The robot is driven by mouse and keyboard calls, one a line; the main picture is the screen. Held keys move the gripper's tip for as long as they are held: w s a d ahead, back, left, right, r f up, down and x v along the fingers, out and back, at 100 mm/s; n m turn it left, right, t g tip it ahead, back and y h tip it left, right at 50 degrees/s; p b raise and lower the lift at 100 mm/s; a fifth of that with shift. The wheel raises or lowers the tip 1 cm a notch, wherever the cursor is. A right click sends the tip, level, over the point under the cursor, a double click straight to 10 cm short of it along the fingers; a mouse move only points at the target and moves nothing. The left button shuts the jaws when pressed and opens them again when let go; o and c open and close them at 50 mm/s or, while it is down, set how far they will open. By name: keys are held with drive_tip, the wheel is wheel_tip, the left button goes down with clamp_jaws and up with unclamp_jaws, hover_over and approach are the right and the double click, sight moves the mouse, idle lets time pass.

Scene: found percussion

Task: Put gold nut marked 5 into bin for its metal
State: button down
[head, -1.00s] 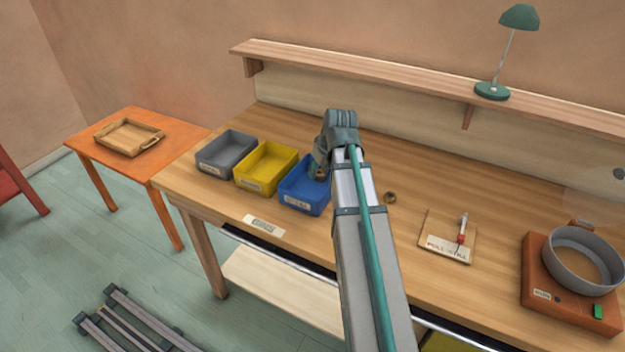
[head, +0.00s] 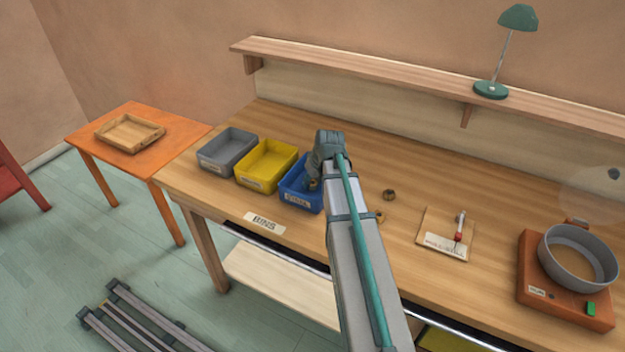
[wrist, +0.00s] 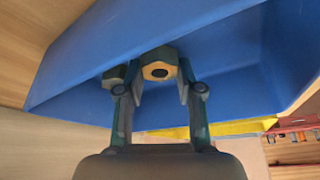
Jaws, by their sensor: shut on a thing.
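My gripper (head: 313,183) is shut on a gold nut (wrist: 158,72), holding it between its fingertips over or inside the blue bin (head: 288,191). In the wrist view the blue bin's wall (wrist: 75,65) surrounds the fingertips and the nut. The nut's dark hole faces the camera; no number can be read. The yellow bin (head: 265,165) stands left of the blue one, and the grey bin (head: 226,153) is farther left. The bin labels are too small to read. I cannot tell whether the nut touches the bin floor.
Two nuts lie on the bench right of my arm, one farther back (head: 389,195) and one beside the arm (head: 379,217). A board with a red-tipped tool (head: 447,233) and an orange device with a round pan (head: 570,285) stand farther right. A "BINS" label lies in front.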

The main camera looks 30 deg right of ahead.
drive_tip(key=shift+f, duration=0.15)
drive_tip(key=c, duration=1)
unclamp_jaws()
drive_tip(key=shift+r, duration=0.25)
drive_tip(key=b+v, duration=0.2)
drive_tip(key=v, duration=0.9)
drive_tip(key=shift+s+r, duration=0.15)
drive_tip(key=shift+r, duration=0.25)
